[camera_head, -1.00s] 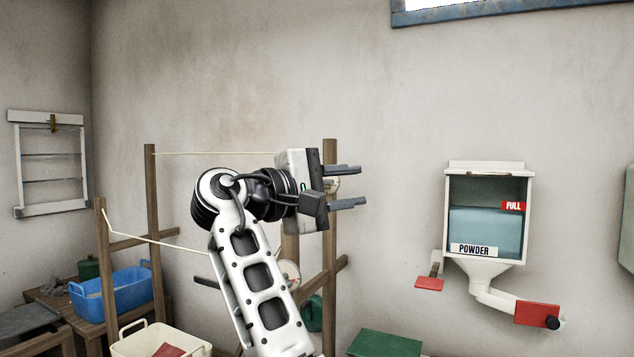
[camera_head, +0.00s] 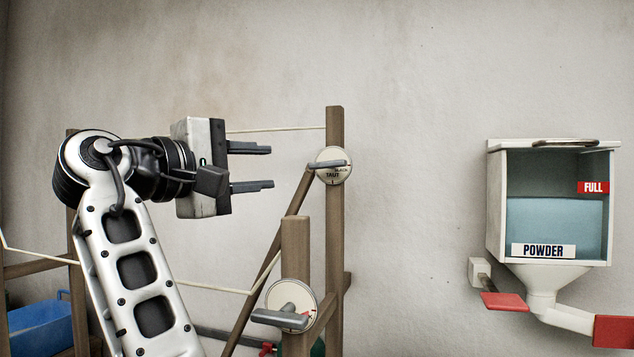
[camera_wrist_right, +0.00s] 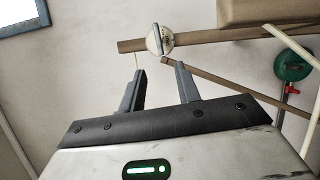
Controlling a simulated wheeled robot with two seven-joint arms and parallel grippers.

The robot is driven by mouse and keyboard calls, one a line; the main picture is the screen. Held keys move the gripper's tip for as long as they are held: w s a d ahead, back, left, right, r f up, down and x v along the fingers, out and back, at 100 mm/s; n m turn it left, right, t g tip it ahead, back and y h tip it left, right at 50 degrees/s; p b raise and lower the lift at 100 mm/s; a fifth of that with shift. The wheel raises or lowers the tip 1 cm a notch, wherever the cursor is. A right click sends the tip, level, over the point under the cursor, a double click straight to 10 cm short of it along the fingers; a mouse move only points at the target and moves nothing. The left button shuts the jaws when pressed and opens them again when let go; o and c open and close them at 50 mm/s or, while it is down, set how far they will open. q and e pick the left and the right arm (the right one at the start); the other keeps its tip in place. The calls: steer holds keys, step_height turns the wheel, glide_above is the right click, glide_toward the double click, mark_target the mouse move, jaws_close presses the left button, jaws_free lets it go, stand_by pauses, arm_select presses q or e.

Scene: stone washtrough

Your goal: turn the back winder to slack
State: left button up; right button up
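The back winder (camera_head: 333,166) is a round white dial with a grey bar handle, on the tall back wooden post (camera_head: 335,225). In the right wrist view, the back winder (camera_wrist_right: 160,40) lies just beyond the gap between the open fingertips (camera_wrist_right: 160,70). My left gripper is not in view.
The front winder (camera_head: 290,305) sits on a shorter, nearer post (camera_head: 296,240). Pale lines (camera_head: 275,129) run across the frame. A powder dispenser (camera_head: 550,205) hangs on the wall at right. A blue tub (camera_head: 40,327) stands lower left. The wall between winder and dispenser is clear.

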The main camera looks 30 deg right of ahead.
mark_target(324, 164)
steer(key=p+x, duration=0.1)
steer(key=x, duration=0.8)
steer(key=p+x, duration=0.1)
steer(key=x, duration=0.4)
steer(key=shift+s+r+p, duration=0.15)
steer(key=shift+r+p, duration=0.15)
steer(key=shift+p, duration=0.05)
steer(key=shift+x, duration=0.85)
steer(key=shift+f, duration=0.1)
steer(key=shift+c, duration=0.3)
jaws_close()
